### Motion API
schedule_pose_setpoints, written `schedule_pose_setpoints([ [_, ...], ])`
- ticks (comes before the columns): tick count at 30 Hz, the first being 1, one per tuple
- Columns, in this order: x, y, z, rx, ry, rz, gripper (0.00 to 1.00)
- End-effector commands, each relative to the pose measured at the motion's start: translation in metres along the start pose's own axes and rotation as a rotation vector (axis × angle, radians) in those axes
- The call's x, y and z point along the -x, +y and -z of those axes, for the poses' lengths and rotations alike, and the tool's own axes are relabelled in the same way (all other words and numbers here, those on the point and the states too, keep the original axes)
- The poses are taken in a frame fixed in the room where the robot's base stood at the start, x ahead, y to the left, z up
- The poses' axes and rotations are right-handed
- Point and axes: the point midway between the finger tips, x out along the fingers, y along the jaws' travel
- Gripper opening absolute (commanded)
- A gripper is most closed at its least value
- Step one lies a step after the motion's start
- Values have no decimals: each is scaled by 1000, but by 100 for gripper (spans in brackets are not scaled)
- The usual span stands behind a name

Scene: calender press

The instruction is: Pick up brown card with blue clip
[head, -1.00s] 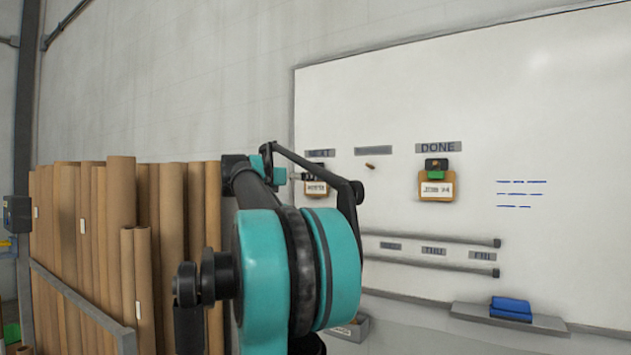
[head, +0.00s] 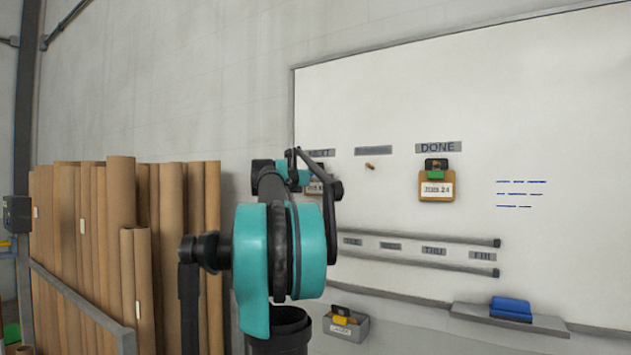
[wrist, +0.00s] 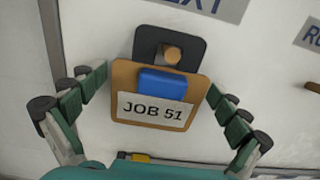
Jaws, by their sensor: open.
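The brown card (wrist: 126,76) with a blue clip (wrist: 163,84) and a white "JOB 51" label hangs tilted on the whiteboard in the wrist view. A black tab above it sits on a round brown peg (wrist: 172,53). My gripper (wrist: 155,88) is open, with one green-padded finger on each side of the card. I see no finger closed on it; the exact gap in depth cannot be told. In the head view the card (head: 315,188) is partly hidden behind my arm, under the left header sign.
Another brown card with a green clip (head: 436,185) hangs under the "DONE" sign (head: 438,148). An empty peg (head: 370,166) is between them. Two rails (head: 420,245) cross the whiteboard below. A box (head: 345,326) with a yellow clip and cardboard tubes (head: 120,230) stand nearby.

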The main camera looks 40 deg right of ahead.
Motion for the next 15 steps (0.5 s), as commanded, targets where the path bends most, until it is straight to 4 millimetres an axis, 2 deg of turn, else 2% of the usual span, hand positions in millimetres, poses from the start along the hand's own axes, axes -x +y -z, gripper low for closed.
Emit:
schedule_pose_setpoints([
  [5, 0, 0, 0, 0, 0, 0, 99],
  [13, 0, 0, 0, 0, 0, 0, 65],
  [15, 0, 0, 0, 0, 0, 0, 63],
])
